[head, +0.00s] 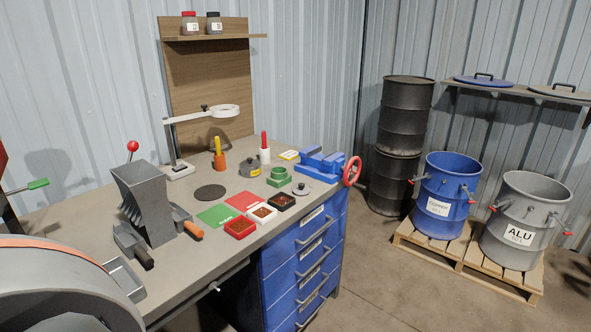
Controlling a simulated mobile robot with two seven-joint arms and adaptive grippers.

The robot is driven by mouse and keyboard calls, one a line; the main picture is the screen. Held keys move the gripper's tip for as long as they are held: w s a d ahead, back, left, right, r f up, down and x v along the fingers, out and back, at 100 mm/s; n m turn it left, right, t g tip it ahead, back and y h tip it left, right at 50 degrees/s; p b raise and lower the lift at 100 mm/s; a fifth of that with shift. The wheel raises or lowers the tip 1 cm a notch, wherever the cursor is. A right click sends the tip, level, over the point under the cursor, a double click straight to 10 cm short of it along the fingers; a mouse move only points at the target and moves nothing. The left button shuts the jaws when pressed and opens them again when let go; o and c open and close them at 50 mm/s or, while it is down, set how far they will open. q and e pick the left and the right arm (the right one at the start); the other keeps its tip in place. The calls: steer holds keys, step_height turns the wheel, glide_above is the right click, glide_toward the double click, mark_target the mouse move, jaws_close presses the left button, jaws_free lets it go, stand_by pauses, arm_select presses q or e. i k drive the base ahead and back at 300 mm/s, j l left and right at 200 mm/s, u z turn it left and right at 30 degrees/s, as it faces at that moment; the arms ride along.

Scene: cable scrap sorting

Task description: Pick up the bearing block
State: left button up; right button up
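A green block with a round ring-like top, which looks like the bearing block (279,177), sits on the grey workbench (205,250) near its right end. Neither of my grippers shows in the head view.
Small red (240,227), brown-filled and black trays lie in front of the block beside green and red mats. A lamp (190,140) and a lever tool (148,200) stand leftward. Blue (444,190) and grey (524,215) drums stand on a pallet at right.

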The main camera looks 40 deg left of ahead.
mark_target(279, 179)
steer(key=i+u, duration=0.25)
steer(key=i, duration=0.15)
steer(key=i+l+u, duration=0.55)
steer(key=i, duration=0.15)
steer(key=i+j, duration=0.05)
steer(key=j, duration=0.05)
